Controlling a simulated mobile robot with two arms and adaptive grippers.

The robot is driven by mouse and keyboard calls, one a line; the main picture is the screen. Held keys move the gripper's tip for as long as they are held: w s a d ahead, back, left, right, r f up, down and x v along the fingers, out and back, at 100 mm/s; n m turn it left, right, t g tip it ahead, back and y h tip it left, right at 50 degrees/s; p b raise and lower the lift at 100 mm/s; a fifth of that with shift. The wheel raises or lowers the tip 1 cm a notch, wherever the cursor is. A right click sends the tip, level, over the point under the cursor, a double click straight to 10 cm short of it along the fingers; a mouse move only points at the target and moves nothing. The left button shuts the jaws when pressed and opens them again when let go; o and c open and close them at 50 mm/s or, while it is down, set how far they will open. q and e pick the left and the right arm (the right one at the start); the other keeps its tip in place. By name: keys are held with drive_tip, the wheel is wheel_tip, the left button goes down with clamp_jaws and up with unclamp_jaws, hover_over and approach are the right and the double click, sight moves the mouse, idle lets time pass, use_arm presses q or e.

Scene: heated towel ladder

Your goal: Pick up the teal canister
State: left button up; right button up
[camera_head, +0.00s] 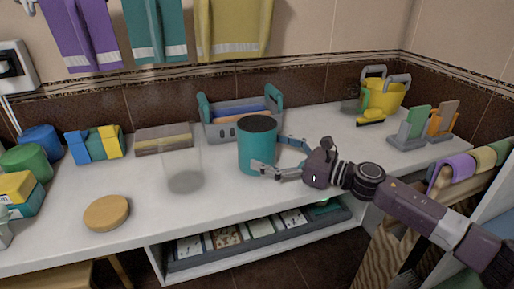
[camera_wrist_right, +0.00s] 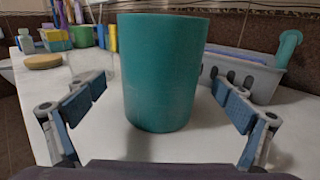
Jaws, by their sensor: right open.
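The teal canister (camera_head: 257,149) stands upright on the white counter, with a dark top. My right gripper (camera_head: 279,158) reaches in from the right at the canister's side, fingers spread. In the right wrist view the canister (camera_wrist_right: 163,72) fills the middle, and the two blue-padded fingers of the right gripper (camera_wrist_right: 160,112) stand apart on either side of it. A gap shows between each pad and the canister. My left gripper is not in view.
A grey caddy (camera_head: 240,125) with teal handles stands behind the canister. A clear glass cylinder (camera_head: 183,166) stands to its left, and a round wooden lid (camera_head: 107,212) lies farther left. An open drawer (camera_head: 262,239) is below.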

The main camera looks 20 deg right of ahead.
drive_tip(key=x, duration=0.3)
drive_tip(key=shift+w+a, duration=0.25)
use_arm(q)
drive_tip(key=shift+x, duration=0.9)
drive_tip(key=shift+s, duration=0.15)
use_arm(e)
drive_tip(key=shift+c, duration=0.6)
drive_tip(key=c, duration=1.5)
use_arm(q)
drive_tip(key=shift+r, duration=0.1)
use_arm(e)
drive_tip(key=shift+r, duration=0.1)
drive_tip(key=shift+c, duration=1.1)
drive_tip(key=shift+r, duration=0.2)
